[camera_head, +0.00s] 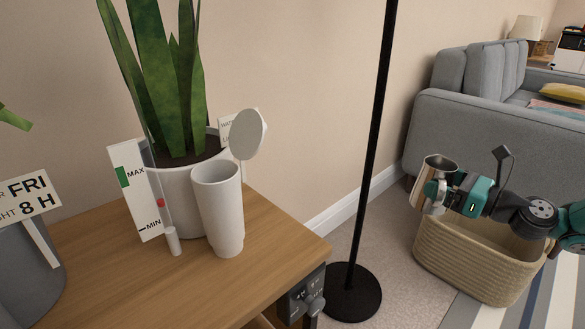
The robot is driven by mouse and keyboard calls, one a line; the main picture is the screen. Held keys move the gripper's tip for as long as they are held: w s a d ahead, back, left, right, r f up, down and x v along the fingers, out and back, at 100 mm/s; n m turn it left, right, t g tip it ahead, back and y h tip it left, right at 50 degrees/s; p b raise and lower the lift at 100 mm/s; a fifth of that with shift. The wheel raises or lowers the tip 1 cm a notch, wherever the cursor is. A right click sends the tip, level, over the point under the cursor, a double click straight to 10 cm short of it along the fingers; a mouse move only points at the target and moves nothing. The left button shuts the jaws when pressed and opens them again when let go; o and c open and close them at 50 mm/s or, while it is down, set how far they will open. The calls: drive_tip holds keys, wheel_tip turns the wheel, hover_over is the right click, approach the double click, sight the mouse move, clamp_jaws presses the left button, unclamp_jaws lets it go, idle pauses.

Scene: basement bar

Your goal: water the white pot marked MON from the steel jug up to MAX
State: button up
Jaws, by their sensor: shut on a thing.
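A white pot (165,190) with a tall snake plant stands on the wooden table. A gauge card (130,190) with MAX and MIN marks stands at its left side. A red float (160,203) shows between the two marks, below MAX. A label (225,131) behind the pot is mostly hidden by a round disc, so I cannot read MON. My gripper (441,192) is shut on the steel jug (425,182), off to the right, away from the table. The jug is roughly upright with its mouth up; its contents cannot be made out.
A white tumbler (218,215) stands in front of the pot, beside the round grey disc (249,133). A grey pot (25,275) with a FRI sign is at left. A black lamp pole (374,130) stands between table and jug. A woven basket (470,262) is below my arm.

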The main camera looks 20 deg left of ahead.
drive_tip(key=s+a+r+n+g, duration=0.2)
drive_tip(key=s+a+r+g, duration=0.1)
drive_tip(key=s+a, duration=0.5)
drive_tip(key=s+a+r+n+g+y+b, duration=0.1)
drive_tip(key=s+a+r+n+g, duration=0.1)
drive_tip(key=s+a, duration=0.6)
drive_tip(key=s+a+r+n+g+y+b, duration=0.1)
drive_tip(key=s+a+r+g, duration=0.3)
drive_tip(key=s+a, duration=0.4)
drive_tip(key=shift+s+a+r+n, duration=0.1)
drive_tip(key=shift+s+r+n, duration=0.2)
drive_tip(key=shift+s, duration=0.25)
drive_tip(key=shift+s+a+r+n, duration=0.1)
drive_tip(key=shift+s+r+n, duration=0.2)
drive_tip(key=shift+s, duration=0.2)
drive_tip(key=s+a+r+n+g, duration=0.2)
drive_tip(key=s+g, duration=0.1)
drive_tip(key=s, duration=1)
drive_tip(key=shift+s+r+g+b, duration=0.2)
drive_tip(key=shift+s+g+b, duration=0.1)
drive_tip(key=shift+g, duration=0.1)
drive_tip(key=shift+a, duration=0.1)
